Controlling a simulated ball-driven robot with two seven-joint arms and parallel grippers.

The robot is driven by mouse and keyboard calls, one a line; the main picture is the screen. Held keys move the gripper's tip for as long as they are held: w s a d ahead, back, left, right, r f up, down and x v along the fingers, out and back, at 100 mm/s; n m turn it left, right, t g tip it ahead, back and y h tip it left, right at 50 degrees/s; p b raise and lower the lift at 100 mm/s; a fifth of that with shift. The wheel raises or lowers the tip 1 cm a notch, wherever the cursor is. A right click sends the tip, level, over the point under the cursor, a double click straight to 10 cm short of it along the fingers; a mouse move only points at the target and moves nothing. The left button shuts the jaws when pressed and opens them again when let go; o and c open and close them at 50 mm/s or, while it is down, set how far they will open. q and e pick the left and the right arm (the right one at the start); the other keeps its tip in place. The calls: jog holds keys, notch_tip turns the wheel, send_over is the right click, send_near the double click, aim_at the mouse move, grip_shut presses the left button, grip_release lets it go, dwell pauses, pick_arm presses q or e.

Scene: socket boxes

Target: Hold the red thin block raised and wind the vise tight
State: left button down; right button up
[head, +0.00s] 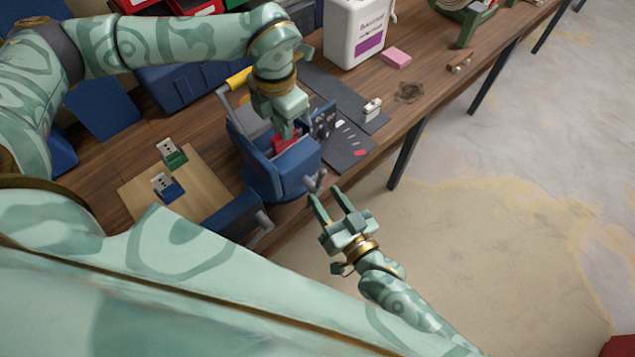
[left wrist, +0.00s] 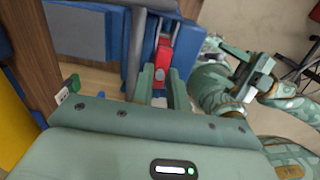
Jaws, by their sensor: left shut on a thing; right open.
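The blue vise (head: 262,182) stands at the table's front edge. The red thin block (head: 284,144) is between its jaws, partly hidden by my left gripper (head: 287,131). In the left wrist view the red block (left wrist: 163,58) lies at the fingertips of my left gripper (left wrist: 160,76), which is shut on it. Blue vise parts (left wrist: 189,50) show on both sides; I cannot tell whether the jaws touch the block. The vise's grey handle (head: 316,182) sticks out at the front. My right gripper (head: 325,194) is open and empty, with its fingertips just below the handle.
A wooden board (head: 135,190) with a green block (head: 175,158) and a blue block (head: 170,190) lies left of the vise. A dark mat (head: 348,152), a white jug (head: 355,30) and a pink block (head: 397,57) are to the right. Open floor lies beyond the table edge.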

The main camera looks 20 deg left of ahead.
aim_at(319, 188)
jog(key=x, duration=0.4)
jog(key=shift+w+a, duration=0.2)
